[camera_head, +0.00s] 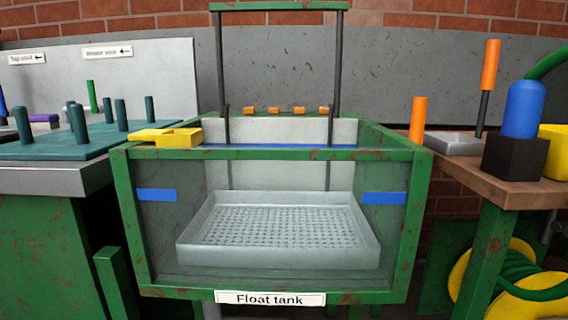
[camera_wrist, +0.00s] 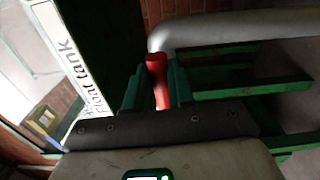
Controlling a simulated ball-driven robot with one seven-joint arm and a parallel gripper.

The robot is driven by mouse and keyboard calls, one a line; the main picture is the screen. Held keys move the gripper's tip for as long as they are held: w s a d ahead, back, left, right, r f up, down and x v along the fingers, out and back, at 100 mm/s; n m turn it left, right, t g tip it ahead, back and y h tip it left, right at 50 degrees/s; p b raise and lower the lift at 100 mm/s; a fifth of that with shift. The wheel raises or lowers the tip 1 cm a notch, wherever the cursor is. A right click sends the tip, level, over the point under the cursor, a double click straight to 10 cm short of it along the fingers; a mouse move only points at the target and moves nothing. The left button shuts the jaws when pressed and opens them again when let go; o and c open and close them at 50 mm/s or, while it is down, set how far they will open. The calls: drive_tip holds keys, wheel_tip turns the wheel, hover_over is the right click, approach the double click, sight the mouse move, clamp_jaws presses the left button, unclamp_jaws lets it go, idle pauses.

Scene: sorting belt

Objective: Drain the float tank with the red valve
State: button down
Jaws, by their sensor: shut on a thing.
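The float tank (camera_head: 262,297) stands in the middle of the head view, with a green frame, clear front walls and a blue mark on each side. A perforated grey tray (camera_head: 280,258) sits low inside it. The water level is hard to tell. In the wrist view, the red valve (camera_wrist: 156,66) is a red handle below a grey pipe (camera_wrist: 230,30). My gripper (camera_wrist: 157,82) has its two teal fingers on either side of the red handle and is shut on it. The tank's label (camera_wrist: 75,60) shows at the left, seen sideways. My gripper is not in the head view.
A yellow block (camera_head: 167,137) rests on the tank's left rim. A teal peg board (camera_head: 50,147) stands on the left bench. On the right, a wooden table (camera_head: 480,178) holds a blue bottle-like thing (camera_head: 523,108) in a black block. A yellow hose reel (camera_head: 462,272) is below.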

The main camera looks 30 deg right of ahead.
drive_tip(key=shift+a, duration=0.2)
drive_tip(key=n+p, duration=0.1)
drive_tip(key=p, duration=0.1)
drive_tip(key=r+n+p, duration=0.1)
drive_tip(key=n+p, duration=0.1)
drive_tip(key=shift+w+a+r+p, duration=0.1)
drive_tip(key=shift+w+r+p, duration=0.05)
drive_tip(key=shift+r+p, duration=0.2)
drive_tip(key=shift+f, duration=0.1)
idle(0.4)
